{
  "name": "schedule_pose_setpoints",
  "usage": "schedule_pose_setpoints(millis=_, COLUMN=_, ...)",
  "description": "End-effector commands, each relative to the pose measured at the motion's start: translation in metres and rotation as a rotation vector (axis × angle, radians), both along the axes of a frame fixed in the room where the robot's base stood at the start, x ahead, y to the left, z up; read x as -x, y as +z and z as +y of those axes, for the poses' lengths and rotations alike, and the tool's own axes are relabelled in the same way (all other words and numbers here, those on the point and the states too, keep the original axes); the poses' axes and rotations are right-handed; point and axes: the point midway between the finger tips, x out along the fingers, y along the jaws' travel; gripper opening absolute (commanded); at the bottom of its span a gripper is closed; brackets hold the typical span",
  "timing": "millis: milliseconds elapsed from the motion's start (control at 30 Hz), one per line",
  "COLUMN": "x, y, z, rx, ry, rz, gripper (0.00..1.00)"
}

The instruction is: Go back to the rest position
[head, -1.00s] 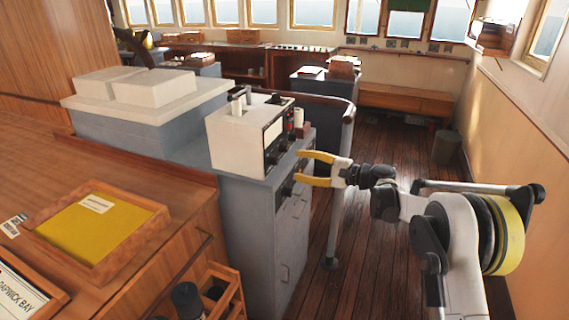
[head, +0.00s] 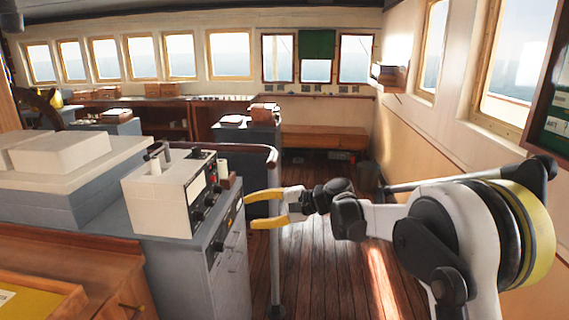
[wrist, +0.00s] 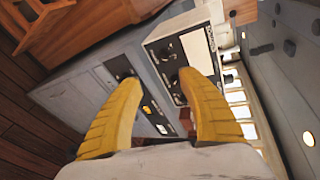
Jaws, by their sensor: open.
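My gripper (head: 250,209) has yellow fingers and is open and empty. In the head view it is held level in the air, just right of a grey cabinet with a white control box (head: 172,200) on top. In the wrist view the two spread fingers of my gripper (wrist: 160,95) point at the cabinet front and the box's dial panel (wrist: 188,60). Nothing lies between the fingers. My arm reaches in from the right of the head view, bent and raised above the floor.
The grey cabinet (head: 225,262) has knobs and doors facing the aisle. The wooden floor (head: 340,270) is clear. A bench (head: 325,140) stands at the back.

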Motion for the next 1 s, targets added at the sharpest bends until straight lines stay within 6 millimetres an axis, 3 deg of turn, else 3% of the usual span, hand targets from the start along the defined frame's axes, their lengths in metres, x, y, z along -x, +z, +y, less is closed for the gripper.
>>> schedule_pose_setpoints(millis=167, x=0.059, y=0.027, z=-0.052, rx=0.246, ry=-0.048, rz=-0.103, gripper=0.48)
schedule_pose_setpoints(millis=367, x=0.137, y=0.035, z=-0.118, rx=0.528, ry=-0.076, rz=-0.219, gripper=0.48)
schedule_pose_setpoints(millis=567, x=0.224, y=0.023, z=-0.189, rx=0.815, ry=-0.080, rz=-0.331, gripper=0.48)
schedule_pose_setpoints(millis=700, x=0.282, y=0.003, z=-0.237, rx=1.013, ry=-0.067, rz=-0.403, gripper=0.48)
schedule_pose_setpoints(millis=833, x=0.323, y=-0.017, z=-0.271, rx=1.165, ry=-0.047, rz=-0.457, gripper=0.48)
schedule_pose_setpoints(millis=1000, x=0.351, y=-0.033, z=-0.297, rx=1.283, ry=-0.026, rz=-0.497, gripper=0.48)
